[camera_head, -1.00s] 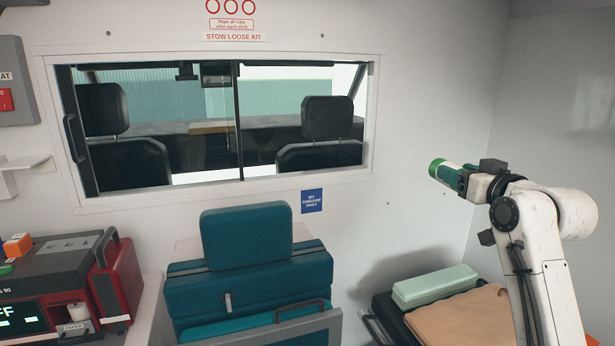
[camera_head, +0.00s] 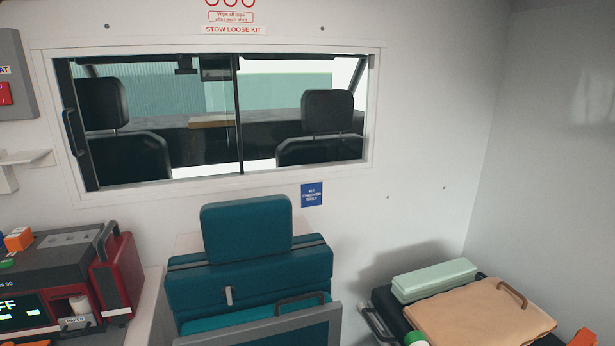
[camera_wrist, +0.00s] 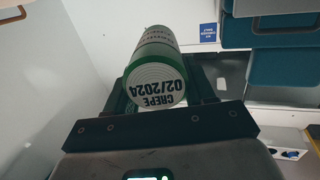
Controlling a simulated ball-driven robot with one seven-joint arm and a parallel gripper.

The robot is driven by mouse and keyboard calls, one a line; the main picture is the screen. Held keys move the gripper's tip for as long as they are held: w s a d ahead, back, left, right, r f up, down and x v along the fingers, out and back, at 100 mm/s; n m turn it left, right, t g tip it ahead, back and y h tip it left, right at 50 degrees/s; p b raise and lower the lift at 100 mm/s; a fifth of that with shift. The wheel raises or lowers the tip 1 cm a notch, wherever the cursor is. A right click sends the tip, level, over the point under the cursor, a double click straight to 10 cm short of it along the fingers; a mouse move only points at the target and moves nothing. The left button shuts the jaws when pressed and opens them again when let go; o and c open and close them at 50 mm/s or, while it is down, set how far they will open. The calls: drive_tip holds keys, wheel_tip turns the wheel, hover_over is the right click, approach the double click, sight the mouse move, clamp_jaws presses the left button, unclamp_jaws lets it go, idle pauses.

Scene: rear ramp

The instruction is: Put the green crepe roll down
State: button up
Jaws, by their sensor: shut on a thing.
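The green crepe roll (camera_wrist: 157,62) shows in the wrist view, a cylinder with a green wrapper and a pale end printed "CREPE 02/2024", upside down in that picture. My gripper (camera_wrist: 163,88) is shut on it, with dark fingers on either side and the printed end facing the camera. No surface can be made out touching the roll. My arm and gripper are out of the head view.
A teal seat (camera_head: 250,275) stands mid-picture.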

drive_tip(key=s+a+f, duration=0.2)
drive_tip(key=s+f, duration=0.3)
drive_tip(key=s, duration=0.2)
drive_tip(key=s+a+f, duration=0.3)
drive_tip(key=s+f, duration=0.3)
drive_tip(key=s, duration=0.2)
drive_tip(key=shift+s+a+h, duration=0.2)
drive_tip(key=shift+h, duration=0.1)
drive_tip(key=shift+s+a+f, duration=0.15)
drive_tip(key=shift+s, duration=0.3)
